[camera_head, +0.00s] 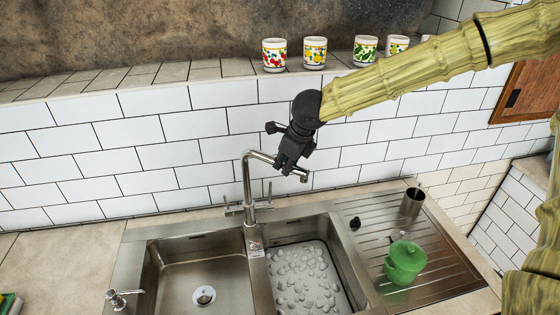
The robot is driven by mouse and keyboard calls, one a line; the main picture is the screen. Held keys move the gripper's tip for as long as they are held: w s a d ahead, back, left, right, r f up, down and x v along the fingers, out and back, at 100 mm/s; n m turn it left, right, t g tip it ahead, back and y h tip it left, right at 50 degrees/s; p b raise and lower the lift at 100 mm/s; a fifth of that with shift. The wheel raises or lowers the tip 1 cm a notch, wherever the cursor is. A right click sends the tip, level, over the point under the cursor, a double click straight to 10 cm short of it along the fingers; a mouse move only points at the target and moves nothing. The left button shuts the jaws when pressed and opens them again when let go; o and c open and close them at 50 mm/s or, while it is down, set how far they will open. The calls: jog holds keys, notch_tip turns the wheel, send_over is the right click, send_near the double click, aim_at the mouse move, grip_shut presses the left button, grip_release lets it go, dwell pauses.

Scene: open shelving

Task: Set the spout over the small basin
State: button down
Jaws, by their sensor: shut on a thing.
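The metal faucet (249,190) stands behind the sink between its two basins, and its spout (259,156) points to the right. My gripper (290,164) is shut on the spout near its outer end and hides part of it. The spout's tip (305,176) shows just past the fingers, on the side of the right basin. The small basin (342,266) is the right one; white, rounded lumps cover its floor. The larger left basin (168,268) is empty, with a drain in its floor.
A ribbed drainboard (440,262) on the right holds a green pot (404,262) and a metal cup (411,202). Several patterned cups, one at the left (274,55), stand on the ledge above the white tiles. A soap dispenser (118,299) is at front left.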

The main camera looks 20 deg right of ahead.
jog(key=c, duration=1.2)
grip_release()
jog(key=shift+c, duration=0.2)
jog(key=v, duration=1.2)
jog(key=shift+f, duration=0.1)
